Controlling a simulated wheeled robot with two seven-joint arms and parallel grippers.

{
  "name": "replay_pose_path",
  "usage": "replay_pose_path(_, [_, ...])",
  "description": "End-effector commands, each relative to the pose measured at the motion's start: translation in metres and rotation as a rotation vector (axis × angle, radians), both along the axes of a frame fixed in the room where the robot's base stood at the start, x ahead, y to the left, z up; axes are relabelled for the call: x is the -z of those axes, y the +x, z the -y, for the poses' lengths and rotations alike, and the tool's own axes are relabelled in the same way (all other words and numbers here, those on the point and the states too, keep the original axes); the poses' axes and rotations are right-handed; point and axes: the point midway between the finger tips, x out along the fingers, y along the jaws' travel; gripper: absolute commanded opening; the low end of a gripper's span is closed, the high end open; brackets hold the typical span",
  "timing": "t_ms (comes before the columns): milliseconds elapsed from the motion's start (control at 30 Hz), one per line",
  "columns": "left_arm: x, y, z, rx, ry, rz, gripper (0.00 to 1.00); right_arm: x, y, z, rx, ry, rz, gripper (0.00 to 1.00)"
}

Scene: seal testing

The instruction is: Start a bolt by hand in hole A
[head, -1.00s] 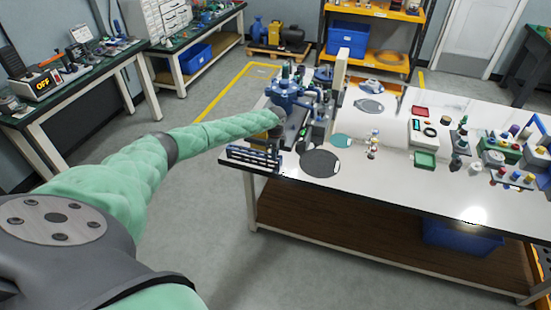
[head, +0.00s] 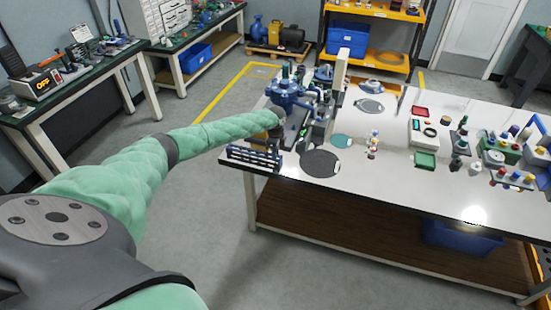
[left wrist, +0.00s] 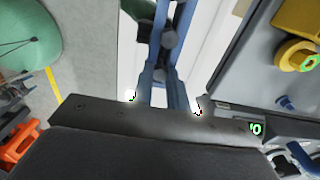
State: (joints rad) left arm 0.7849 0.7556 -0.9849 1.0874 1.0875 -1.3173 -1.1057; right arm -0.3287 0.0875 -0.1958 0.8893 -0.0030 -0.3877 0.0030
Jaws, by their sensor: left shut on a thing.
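My left arm reaches across to the left end of the white table, with the left gripper (head: 274,134) close beside the blue flanged fixture (head: 286,92). In the left wrist view, the narrow blue fingers of this gripper (left wrist: 170,38) point up the picture from the dark palm. They are shut on a small dark piece, probably a bolt, only partly seen between them. Hole A cannot be made out in either view. My right gripper is not in view.
A grey box with a lit green display (left wrist: 256,128) shows in the left wrist view.

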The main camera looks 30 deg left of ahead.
Motion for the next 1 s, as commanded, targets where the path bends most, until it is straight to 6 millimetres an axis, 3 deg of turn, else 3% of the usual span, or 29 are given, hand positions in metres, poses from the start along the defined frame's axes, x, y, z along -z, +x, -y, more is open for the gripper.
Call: replay_pose_path(1000, [-0.048, 0.000, 0.000, 0.000, 0.000, 0.001, 0.00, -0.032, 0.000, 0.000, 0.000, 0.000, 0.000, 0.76])
